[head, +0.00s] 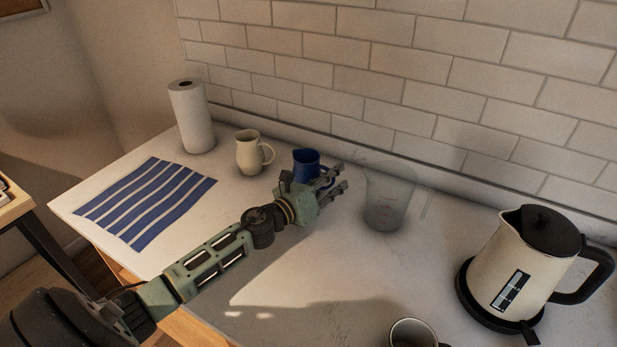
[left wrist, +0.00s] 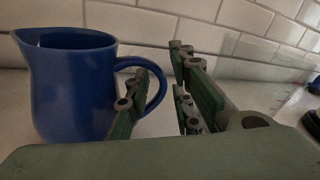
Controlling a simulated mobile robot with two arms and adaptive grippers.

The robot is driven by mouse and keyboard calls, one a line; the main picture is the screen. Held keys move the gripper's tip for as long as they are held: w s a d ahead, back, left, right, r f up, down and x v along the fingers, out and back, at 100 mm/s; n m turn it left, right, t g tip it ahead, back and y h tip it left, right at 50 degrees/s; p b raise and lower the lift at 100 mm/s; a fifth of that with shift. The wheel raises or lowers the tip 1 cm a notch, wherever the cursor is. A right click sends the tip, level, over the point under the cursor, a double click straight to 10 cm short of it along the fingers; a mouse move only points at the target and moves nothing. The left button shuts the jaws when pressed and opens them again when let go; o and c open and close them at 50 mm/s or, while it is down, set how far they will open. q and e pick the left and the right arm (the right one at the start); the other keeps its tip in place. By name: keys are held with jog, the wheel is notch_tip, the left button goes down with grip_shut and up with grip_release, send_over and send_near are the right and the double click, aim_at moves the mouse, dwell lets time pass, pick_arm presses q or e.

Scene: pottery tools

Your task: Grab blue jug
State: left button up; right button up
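The blue jug (head: 306,160) stands upright on the white counter, partly hidden behind my left gripper (head: 339,178) in the head view. In the left wrist view the jug (left wrist: 72,95) fills the left side, its spout to the left and its handle to the right. My left gripper (left wrist: 160,68) is open. In that view the handle shows in the gap between its two fingers, with the left finger overlapping part of it. I cannot tell whether a finger touches the handle. My right gripper is not in view.
A cream jug (head: 249,153) and a paper towel roll (head: 191,117) stand left of the blue jug. A clear measuring jug (head: 387,200) stands to its right. A kettle (head: 521,265) and a cup (head: 413,334) are nearer the front right. A striped cloth (head: 148,203) lies left.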

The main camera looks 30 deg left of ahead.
pick_arm(q)
grip_shut()
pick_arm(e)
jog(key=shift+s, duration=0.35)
pick_arm(q)
jog(key=shift+d, duration=0.1)
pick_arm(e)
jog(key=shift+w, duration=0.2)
